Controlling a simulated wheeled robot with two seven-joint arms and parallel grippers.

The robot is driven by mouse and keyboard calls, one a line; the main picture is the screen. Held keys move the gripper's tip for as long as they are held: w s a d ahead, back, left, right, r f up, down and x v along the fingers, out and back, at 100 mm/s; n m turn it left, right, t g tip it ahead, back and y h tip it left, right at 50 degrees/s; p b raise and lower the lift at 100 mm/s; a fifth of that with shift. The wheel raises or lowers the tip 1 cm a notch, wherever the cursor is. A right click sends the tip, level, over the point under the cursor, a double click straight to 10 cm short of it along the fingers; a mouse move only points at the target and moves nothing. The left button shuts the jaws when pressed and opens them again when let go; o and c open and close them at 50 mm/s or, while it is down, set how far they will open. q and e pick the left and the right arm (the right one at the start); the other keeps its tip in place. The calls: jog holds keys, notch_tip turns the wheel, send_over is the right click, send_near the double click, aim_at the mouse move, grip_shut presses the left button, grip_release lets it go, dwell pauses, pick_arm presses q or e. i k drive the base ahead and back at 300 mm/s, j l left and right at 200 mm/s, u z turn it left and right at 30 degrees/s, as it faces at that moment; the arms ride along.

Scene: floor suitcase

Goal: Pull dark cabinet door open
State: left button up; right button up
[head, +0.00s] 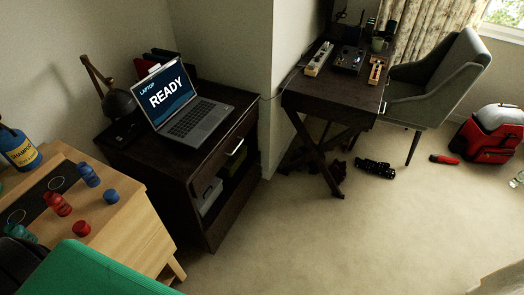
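The dark wood cabinet (118,160) stands against the wall at left centre in the head view. An open laptop (190,115) sits on its top. A light bar handle (236,148) is on the upper part of its front. Below it is an open compartment with a white box (207,196) and something yellow-green inside. A dark panel (235,218) covers the lowest part of the front; I cannot tell whether it is a door or a fixed part. Neither of my grippers is in view, and nothing is seen touching the cabinet.
A light wood unit (130,225) with small red and blue bottles stands at the left, near a green object (85,272). A dark desk (330,95) and grey chair (435,85) are at the back. A red bag (490,140) lies right. Carpet (340,240) before the cabinet is clear.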

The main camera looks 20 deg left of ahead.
aim_at(218, 228)
jog(key=i+l+u, duration=0.45)
jog(key=i, duration=0.3)
jog(key=i+l+u, duration=0.45)
jog(key=i+l, duration=0.2)
jog(key=l, duration=0.25)
